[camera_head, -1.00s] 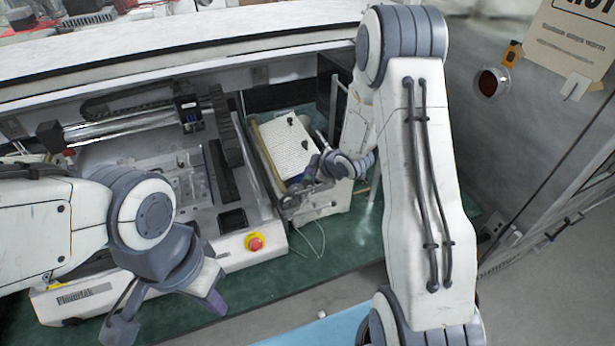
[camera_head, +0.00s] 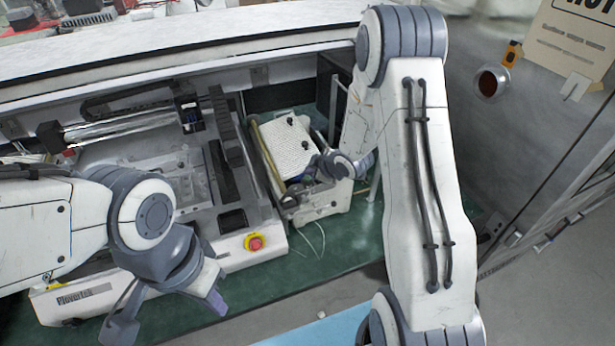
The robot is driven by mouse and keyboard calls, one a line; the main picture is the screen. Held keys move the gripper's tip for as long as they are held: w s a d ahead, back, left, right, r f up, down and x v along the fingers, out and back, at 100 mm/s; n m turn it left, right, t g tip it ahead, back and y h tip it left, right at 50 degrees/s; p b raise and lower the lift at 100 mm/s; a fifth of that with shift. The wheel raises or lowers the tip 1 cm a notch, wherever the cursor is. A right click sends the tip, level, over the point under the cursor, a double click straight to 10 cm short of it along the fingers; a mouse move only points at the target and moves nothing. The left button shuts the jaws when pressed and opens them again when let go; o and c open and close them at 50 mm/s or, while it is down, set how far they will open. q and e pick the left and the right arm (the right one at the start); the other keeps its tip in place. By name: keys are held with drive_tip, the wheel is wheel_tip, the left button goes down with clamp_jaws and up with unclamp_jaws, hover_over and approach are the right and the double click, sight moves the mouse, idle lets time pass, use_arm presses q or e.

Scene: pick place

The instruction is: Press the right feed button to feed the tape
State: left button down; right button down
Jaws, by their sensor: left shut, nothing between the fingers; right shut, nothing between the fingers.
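A white tape device with a dotted white panel (camera_head: 285,145) stands on the green bench, right of centre. My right arm reaches down from the upper right, and its gripper (camera_head: 290,197) is at the front of the device, small and partly merged with dark parts there. It is shut with nothing held. The right feed button cannot be made out; the gripper and wrist cover that area. Whether the fingertips touch the front is unclear. My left gripper (camera_head: 168,314) hangs at the lower left in front of the larger machine, shut and empty, away from the tape device.
A larger white machine (camera_head: 90,298) with a rail and dark tracks fills the left. Thin white wires hang by the device. The green bench (camera_head: 345,255) is bare in front of it.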

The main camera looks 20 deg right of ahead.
idle(0.4)
drive_tip(key=shift+f+b, duration=0.45)
drive_tip(key=shift+b, duration=0.05)
drive_tip(key=shift+f, duration=0.15)
idle(0.5)
drive_tip(key=shift+r+p, duration=0.3)
drive_tip(key=shift+r, duration=0.45)
wheel_tip(320, 180, up, 6)
drive_tip(key=p, duration=0.4)
drive_tip(key=shift+p, duration=0.35)
